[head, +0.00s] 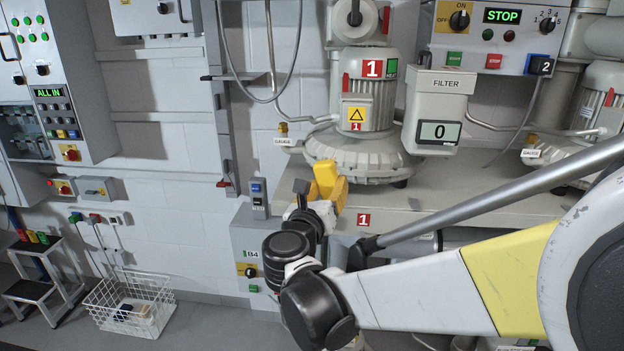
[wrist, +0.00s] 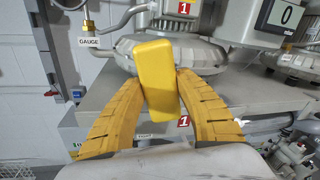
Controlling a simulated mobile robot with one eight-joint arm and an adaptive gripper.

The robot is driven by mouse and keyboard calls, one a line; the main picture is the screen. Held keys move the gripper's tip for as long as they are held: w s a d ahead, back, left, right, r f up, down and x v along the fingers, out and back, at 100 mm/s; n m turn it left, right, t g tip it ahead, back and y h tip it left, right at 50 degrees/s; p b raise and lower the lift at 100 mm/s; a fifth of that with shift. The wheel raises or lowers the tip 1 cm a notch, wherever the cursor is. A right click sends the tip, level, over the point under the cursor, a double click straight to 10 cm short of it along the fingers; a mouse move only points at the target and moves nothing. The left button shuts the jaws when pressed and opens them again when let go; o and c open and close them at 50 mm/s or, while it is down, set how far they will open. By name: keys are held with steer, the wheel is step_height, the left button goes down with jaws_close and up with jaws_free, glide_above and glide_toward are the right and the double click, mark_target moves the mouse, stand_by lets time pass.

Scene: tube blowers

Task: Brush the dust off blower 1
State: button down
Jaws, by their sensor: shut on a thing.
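Blower 1 (head: 365,155) stands on a pale bench, with a ribbed motor on top and a red "1" tag. In the wrist view its round grey casing (wrist: 207,57) fills the upper middle, partly hidden by what I hold. My gripper (wrist: 160,85) has its two yellow fingers shut on a yellow block-like thing (wrist: 154,62), held upright. No bristles show, so I cannot tell whether it is a brush. In the head view my gripper (head: 328,185) is in front of and left of the blower's base. I cannot make out dust or contact.
A filter box (head: 435,110) with a "0" display hangs right of the motor. A gauge (head: 283,136) and pipe stick out at the left. Blower 2 (head: 603,100) is at the far right. A white wire basket (head: 130,305) and a step stool (head: 42,275) stand on the floor left.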

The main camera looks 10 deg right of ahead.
steer(key=shift+v, duration=1.5)
